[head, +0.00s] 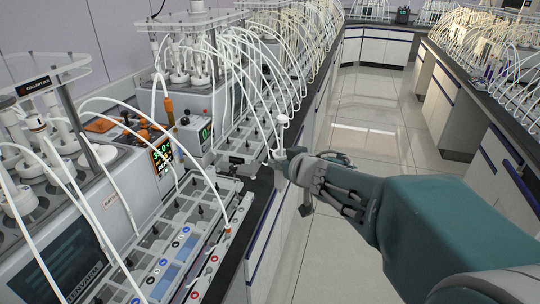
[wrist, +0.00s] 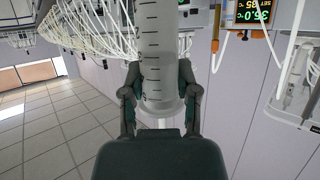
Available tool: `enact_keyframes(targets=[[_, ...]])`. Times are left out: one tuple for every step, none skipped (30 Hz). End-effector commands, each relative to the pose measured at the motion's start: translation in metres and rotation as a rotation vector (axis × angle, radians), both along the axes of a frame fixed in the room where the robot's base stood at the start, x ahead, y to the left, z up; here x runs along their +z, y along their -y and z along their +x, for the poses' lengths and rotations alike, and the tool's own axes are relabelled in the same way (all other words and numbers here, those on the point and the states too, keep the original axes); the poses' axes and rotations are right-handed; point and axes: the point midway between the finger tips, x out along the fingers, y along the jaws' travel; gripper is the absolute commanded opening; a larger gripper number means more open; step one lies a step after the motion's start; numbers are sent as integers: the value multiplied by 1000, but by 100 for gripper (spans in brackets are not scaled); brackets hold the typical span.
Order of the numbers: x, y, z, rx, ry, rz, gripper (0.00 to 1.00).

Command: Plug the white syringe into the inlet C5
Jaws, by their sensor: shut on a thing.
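My gripper (head: 294,166) is at the end of my arm, over the aisle-side edge of the left bench. It is shut on the white syringe (wrist: 162,55), whose barrel with black graduation marks shows between the fingers in the wrist view. In the head view the white syringe (head: 281,135) stands up above the gripper, roughly upright. The rack of inlets (head: 195,225) lies on the bench to the left of the gripper, apart from the syringe. It has rows of black ports and coloured round markers. The labels are too small to read, so I cannot tell which inlet is C5.
Reactors with white caps (head: 20,195) and many curved white tubes crowd the left bench. A controller display (head: 161,155) glows behind the rack. A tube with an orange tip (head: 228,232) ends at the rack's right side. The aisle floor (head: 365,150) is open.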

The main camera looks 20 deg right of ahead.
Motion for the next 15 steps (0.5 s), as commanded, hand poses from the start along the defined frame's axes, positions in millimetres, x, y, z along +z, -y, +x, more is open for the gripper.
enact_keyframes(targets=[[0,0,0,0,1,0,0],[1,0,0,0,1,-1,0],[2,0,0,1,1,0,0],[2,0,0,2,1,-1,0],[3,0,0,2,1,-1,0],[4,0,0,2,1,-1,0],[5,0,0,1,2,0,0],[6,0,0,1,2,0,0],[7,0,0,2,2,-1,0],[8,0,0,2,2,-2,0],[9,0,0,2,2,-1,0],[10,0,0,1,2,0,0],[11,0,0,1,2,0,0],[12,0,0,2,2,-1,0],[12,0,0,2,2,-2,0]])
